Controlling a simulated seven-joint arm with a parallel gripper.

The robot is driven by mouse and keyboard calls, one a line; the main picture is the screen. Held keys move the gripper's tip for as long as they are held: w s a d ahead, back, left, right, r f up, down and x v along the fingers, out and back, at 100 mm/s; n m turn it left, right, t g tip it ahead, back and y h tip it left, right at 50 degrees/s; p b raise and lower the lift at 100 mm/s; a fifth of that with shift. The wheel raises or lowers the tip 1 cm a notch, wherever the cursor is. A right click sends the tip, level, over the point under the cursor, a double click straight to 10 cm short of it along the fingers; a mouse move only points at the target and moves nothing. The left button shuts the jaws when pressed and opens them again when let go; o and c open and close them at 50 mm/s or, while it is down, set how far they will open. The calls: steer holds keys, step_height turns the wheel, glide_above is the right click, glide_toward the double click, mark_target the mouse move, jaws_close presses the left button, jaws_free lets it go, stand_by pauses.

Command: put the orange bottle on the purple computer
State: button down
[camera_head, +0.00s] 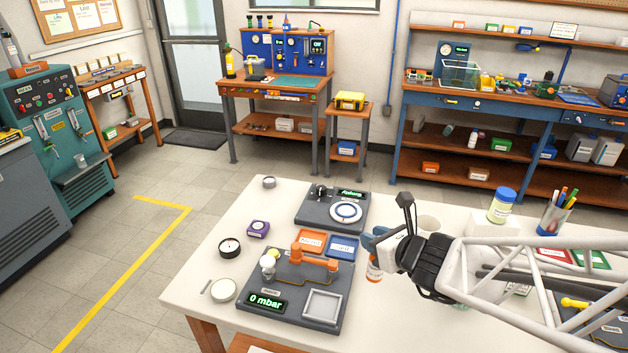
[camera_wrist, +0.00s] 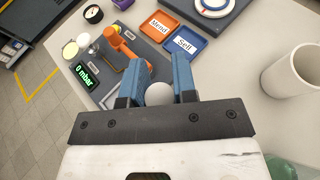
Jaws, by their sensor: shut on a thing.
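The orange bottle (camera_head: 374,270) is mostly hidden behind my gripper in the head view. In the wrist view a round white top, which looks like its cap (camera_wrist: 158,94), sits between my blue fingers. My gripper (camera_head: 372,243) is shut on it, with a finger on each side in the wrist view (camera_wrist: 160,80). I cannot tell whether the bottle touches the table. The purple computer (camera_head: 258,229), a small square with a round face, lies on the white table to the left, apart from my gripper. A purple edge shows at the top of the wrist view (camera_wrist: 122,3).
A grey panel with an orange regulator (camera_head: 314,258) and a "0 mbar" display lies between my gripper and the computer. Orange (camera_head: 311,240) and blue (camera_head: 342,247) trays lie behind it. A black gauge (camera_head: 230,248) is near the computer. A white cup (camera_wrist: 291,78) stands right.

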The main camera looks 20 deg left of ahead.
steer(key=w+a+r+n+g+y, duration=0.1)
steer(key=w+a+n+g, duration=0.1)
steer(key=a, duration=1)
steer(key=w+a+r+n+g+y, duration=0.1)
steer(key=w+a+r+n+g, duration=0.1)
steer(key=w+a, duration=0.5)
steer(key=w+a+r+n+g+y, duration=0.1)
steer(key=w+a+n+g, duration=0.3)
steer(key=a, duration=1.3)
steer(key=shift+w+a+r+g, duration=0.15)
steer(key=shift+r+g, duration=0.35)
step_height(320, 180, down, 6)
steer(key=shift+f, duration=0.15)
steer(key=shift+f, duration=1.85)
